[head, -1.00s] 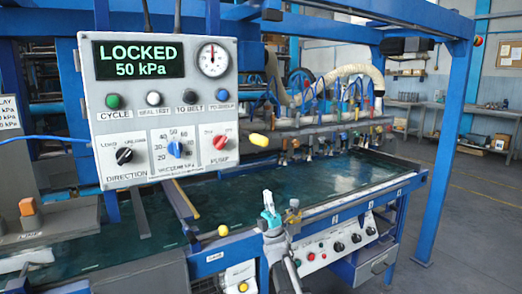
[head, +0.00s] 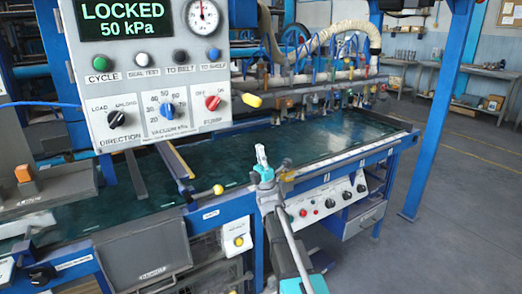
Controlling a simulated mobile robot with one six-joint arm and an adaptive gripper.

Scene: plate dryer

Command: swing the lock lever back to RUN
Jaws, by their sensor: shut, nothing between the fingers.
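The control panel display (head: 123,21) reads LOCKED, 50 kPa. A short lever with a yellow ball knob (head: 218,189) sticks out to the right on the front rail of the table, above a small label too small to read. A second yellow knob (head: 252,100) shows at the right edge of the panel. I cannot tell from markings which one is the lock lever. My gripper (head: 261,153) is shut and empty, its fingers pointing up. In the picture it is to the right of and above the ball knob, apart from it.
The panel (head: 150,80) with buttons and dials stands at upper left. The green belt table (head: 330,130) lies behind my gripper, with suction hoses above. A blue post (head: 440,110) stands at right. An orange-knobbed block (head: 22,173) is at left. Open floor lies at right.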

